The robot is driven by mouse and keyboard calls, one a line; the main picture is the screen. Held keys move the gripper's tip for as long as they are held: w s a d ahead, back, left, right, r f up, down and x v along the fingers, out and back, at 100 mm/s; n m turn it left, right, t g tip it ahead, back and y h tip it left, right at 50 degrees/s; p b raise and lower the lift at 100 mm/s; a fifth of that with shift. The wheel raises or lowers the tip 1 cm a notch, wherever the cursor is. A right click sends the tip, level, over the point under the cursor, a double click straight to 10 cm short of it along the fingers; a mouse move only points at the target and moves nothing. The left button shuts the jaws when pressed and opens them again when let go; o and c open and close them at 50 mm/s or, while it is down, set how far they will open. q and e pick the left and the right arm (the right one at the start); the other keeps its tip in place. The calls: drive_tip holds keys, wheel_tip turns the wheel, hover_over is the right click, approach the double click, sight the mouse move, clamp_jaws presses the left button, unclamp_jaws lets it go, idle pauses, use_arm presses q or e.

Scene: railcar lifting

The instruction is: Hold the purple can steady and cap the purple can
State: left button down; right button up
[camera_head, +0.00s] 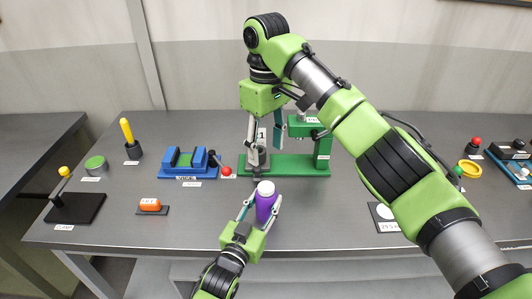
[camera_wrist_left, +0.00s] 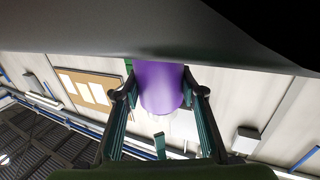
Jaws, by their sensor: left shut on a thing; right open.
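The purple can (camera_head: 265,208) stands upright near the table's front edge. A white piece (camera_head: 265,188) sits on its top; I cannot tell whether it is a separate cap or how firmly it sits. My left gripper (camera_head: 260,212) is shut on the can's sides from the front. In the left wrist view, the can (camera_wrist_left: 160,88) is between the two fingers, with its far end partly blurred. My right gripper (camera_head: 265,145) is open, pointing down behind and above the white top, with nothing visible held in it. Its lower finger end overlaps the green fixture in the picture.
A green press-like fixture (camera_head: 322,155) stands close behind the can. The front table between block and can is clear.

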use_arm(q)
drive_tip(key=c, duration=1.2)
unclamp_jaws()
drive_tip(key=shift+c, duration=0.2)
drive_tip(key=v, duration=1.2)
drive_tip(key=shift+f, duration=0.15)
